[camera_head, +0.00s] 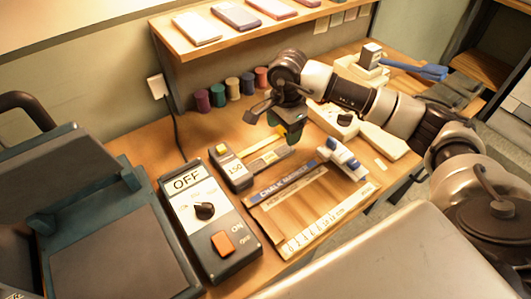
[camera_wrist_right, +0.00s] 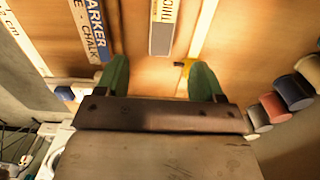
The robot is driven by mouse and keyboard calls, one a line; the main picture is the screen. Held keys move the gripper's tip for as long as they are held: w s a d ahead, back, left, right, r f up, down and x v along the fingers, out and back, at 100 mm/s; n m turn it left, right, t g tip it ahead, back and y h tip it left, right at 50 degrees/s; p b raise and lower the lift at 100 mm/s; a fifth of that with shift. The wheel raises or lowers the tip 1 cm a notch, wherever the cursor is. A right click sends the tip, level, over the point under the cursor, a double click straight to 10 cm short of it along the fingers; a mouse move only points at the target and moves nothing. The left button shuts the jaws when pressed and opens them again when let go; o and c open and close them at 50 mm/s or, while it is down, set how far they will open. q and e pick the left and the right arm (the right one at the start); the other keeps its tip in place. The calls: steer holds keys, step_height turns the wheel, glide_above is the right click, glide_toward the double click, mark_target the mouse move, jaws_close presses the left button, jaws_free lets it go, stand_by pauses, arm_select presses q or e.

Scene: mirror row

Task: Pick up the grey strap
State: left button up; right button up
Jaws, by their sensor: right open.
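A flat grey strip (camera_head: 266,164), which I take to be the grey strap, lies on the wooden bench beside a dark unit marked 150 (camera_head: 229,168). In the right wrist view the strip (camera_wrist_right: 161,47) bears a pale label, and its near end lies ahead of the fingers, between their lines. My right gripper (camera_head: 291,134) is open, with green fingers pointing down above the strip's right end. In the right wrist view nothing is between the fingers (camera_wrist_right: 158,82). The strip's far part is out of that view. My left gripper is in neither view.
A chalk marker board (camera_head: 287,184) and a blue-and-white block (camera_head: 341,158) lie nearer me. Several coloured spools (camera_head: 232,88) line the back under a shelf (camera_head: 230,44). A switch box (camera_head: 207,232) and teal-edged machine (camera_head: 120,240) fill the left.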

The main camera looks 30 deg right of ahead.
mark_target(282, 150)
steer(key=shift+s+f, duration=0.15)
steer(key=shift+f, duration=0.4)
steer(key=shift+s+f, duration=0.15)
steer(key=shift+f, duration=0.65)
steer(key=shift+w+f+p, duration=0.2)
steer(key=shift+f+p, duration=0.1)
steer(key=shift+f, duration=1.05)
steer(key=shift+w+f+p, duration=0.2)
steer(key=shift+f+p, duration=0.1)
steer(key=shift+f, duration=1)
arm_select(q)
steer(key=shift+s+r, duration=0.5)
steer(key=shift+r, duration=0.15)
arm_select(e)
steer(key=shift+r, duration=0.1)
steer(key=c, duration=1.1)
